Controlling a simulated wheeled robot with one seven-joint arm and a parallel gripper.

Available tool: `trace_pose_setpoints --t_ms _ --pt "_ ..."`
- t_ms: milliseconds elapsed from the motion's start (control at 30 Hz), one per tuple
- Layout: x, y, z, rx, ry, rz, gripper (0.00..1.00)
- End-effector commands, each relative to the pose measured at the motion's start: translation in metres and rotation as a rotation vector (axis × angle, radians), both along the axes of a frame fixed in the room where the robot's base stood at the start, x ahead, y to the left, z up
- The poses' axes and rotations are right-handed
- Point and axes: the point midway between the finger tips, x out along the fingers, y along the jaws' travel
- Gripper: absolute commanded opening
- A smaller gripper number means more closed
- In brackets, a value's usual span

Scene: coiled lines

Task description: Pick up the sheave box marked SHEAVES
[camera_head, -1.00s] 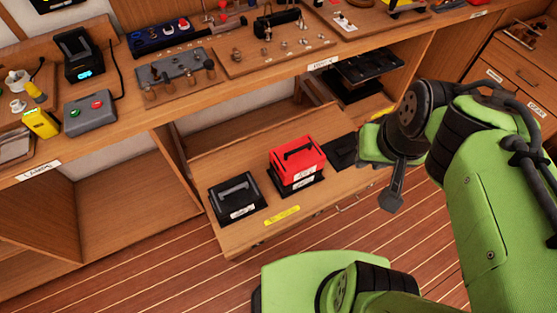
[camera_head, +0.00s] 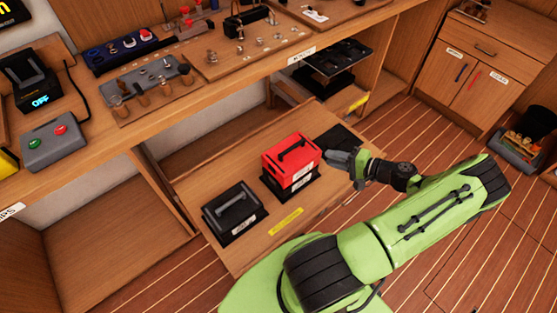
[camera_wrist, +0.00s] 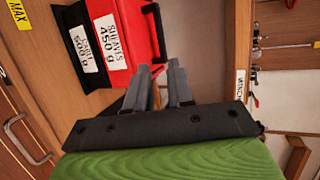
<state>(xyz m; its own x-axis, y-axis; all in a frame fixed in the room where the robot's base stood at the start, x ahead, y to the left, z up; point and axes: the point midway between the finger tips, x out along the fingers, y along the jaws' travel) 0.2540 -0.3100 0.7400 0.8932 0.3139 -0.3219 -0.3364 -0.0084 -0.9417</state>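The sheave box (camera_head: 290,158) is red with a black top handle and sits on a black base on the low pull-out shelf. In the wrist view the red box (camera_wrist: 142,40) shows at the top, its white label (camera_wrist: 113,40) reading SHEAVES 450 g. A second white label on the black base beside it reads 500 g. My gripper (camera_head: 335,160) is at the right end of the box, low over the shelf. In the wrist view its two grey fingers (camera_wrist: 160,70) are apart with nothing seen between them, their tips close to the box. Whether they touch it is unclear.
A black box with a grey handle (camera_head: 232,208) stands left of the red box. A dark flat pad (camera_head: 340,138) lies behind my gripper. The workbench (camera_head: 215,90) with tools overhangs the shelf at the back. A yellow label (camera_head: 286,221) marks the shelf's front.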

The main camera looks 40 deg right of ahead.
Motion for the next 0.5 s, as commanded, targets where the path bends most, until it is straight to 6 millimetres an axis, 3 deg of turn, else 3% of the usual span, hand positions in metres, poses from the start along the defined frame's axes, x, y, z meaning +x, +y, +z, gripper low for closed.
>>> trace_pose_setpoints --t_ms 300,500 --pt "0.069 0.027 -0.027 0.002 0.004 0.01 0.22" --pt "0.087 0.033 -0.033 0.002 0.005 0.008 0.22"
